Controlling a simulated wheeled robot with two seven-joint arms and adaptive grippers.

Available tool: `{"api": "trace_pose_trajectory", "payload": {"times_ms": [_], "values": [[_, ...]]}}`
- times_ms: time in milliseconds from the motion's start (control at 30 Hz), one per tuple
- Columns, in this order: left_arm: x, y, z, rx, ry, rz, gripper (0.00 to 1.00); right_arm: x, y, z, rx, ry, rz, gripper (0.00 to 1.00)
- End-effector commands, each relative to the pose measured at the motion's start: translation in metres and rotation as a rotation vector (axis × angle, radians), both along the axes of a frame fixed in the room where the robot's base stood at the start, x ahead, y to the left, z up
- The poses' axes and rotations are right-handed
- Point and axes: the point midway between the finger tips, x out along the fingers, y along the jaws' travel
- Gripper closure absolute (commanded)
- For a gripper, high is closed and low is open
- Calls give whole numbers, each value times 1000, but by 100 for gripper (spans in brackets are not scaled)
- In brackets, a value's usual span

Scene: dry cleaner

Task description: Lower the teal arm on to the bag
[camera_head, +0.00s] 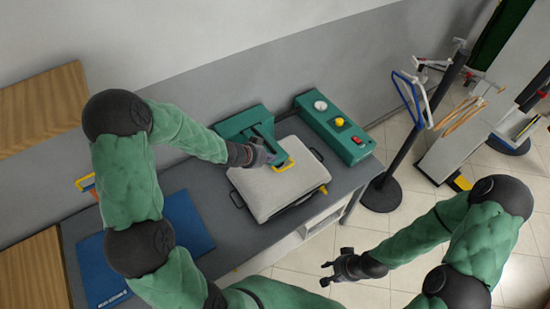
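The teal arm (264,131) belongs to a teal machine on the grey counter. A yellow handle (285,166) at its front end lies over the far edge of the bag. The light grey bag (275,187) lies flat in front of the machine, with dark handles at its sides. My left gripper (268,158) is at the teal arm, right beside the yellow handle; its fingers are too small and overlapped to tell whether they are closed on it. My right gripper (328,274) is over the floor, right of the counter, with its fingers apart and nothing between them.
A teal control box (335,127) with a gauge, a yellow knob and a red switch stands right of the arm. A blue mat (190,222) lies on the counter (226,242) to the left. A black stand (382,193) and hanger racks stand on the right.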

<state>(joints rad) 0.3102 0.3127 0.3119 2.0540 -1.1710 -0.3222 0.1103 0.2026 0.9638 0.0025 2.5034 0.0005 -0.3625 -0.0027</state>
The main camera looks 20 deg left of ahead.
Motion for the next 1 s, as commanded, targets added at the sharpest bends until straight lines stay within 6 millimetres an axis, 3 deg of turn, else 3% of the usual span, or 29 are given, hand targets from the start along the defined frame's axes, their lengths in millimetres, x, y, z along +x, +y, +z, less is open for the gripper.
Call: {"api": "trace_pose_trajectory", "payload": {"times_ms": [467, 700, 1000], "values": [[51, -34, -63, 0, 2, -1, 100, 0, 0, -20, 0, 0, 0, 60], [54, -31, -93, -1, 3, 2, 100, 0, 0, -23, 0, 0, 0, 60], [54, -30, -102, -1, 0, 1, 100, 0, 0, -24, 0, 0, 0, 60]]}}
